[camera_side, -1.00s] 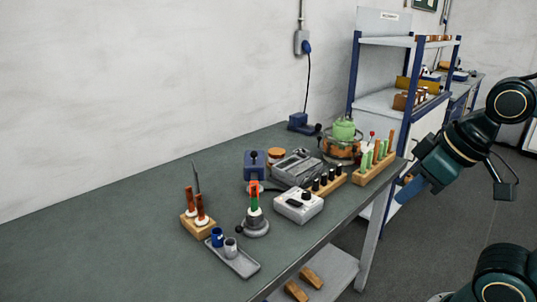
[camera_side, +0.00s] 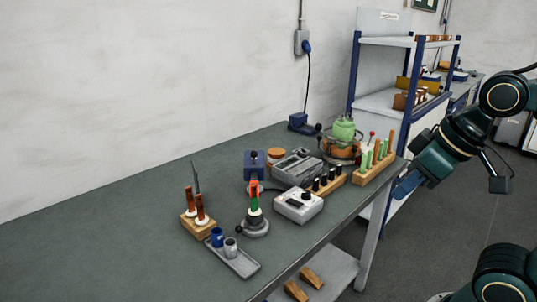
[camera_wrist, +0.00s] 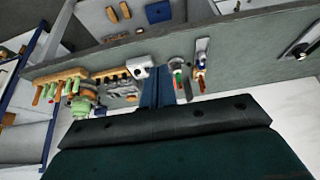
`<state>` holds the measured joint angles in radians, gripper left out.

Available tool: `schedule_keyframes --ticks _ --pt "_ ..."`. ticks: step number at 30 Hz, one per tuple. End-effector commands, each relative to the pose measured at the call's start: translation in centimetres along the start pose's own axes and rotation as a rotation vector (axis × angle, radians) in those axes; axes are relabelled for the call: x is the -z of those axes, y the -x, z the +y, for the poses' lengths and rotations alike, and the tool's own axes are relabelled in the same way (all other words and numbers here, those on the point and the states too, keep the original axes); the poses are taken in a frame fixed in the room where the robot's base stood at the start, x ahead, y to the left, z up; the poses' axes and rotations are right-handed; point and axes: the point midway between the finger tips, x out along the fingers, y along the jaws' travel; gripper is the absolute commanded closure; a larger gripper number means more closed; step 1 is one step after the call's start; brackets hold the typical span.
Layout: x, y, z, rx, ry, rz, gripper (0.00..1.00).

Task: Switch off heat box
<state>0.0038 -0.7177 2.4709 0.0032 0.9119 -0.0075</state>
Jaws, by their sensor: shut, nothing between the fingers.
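A small white box (camera_side: 298,205) with a black knob on top sits near the bench's right edge; it also shows in the wrist view (camera_wrist: 139,67). A blue box (camera_side: 303,124) stands at the back of the bench by the wall, with a cable up to a wall socket. Which of the two is the heat box is not clear from a label. My gripper (camera_side: 402,189) is shut and empty beside the bench's right edge, to the right of the white box and apart from it. Its blue fingers show in the wrist view (camera_wrist: 165,72).
Wooden racks with black, green and copper pieces (camera_side: 374,166) stand at the right edge, near my gripper. A grey case (camera_side: 297,167), a green pot (camera_side: 344,130) and a clamp stand (camera_side: 255,226) are close by. The bench's left part (camera_side: 90,245) is clear.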

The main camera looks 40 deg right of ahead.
Motion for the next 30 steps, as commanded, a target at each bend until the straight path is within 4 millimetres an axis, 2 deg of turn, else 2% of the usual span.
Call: schedule_keyframes --ticks 8,16,30 --pt "3.0 0.1 0.5 -0.013 0.001 -0.057 1.00" --pt "7.0 -0.3 1.3 -0.025 0.005 -0.129 1.00" --pt "13.5 -2.9 3.0 -0.036 0.009 -0.259 1.00"
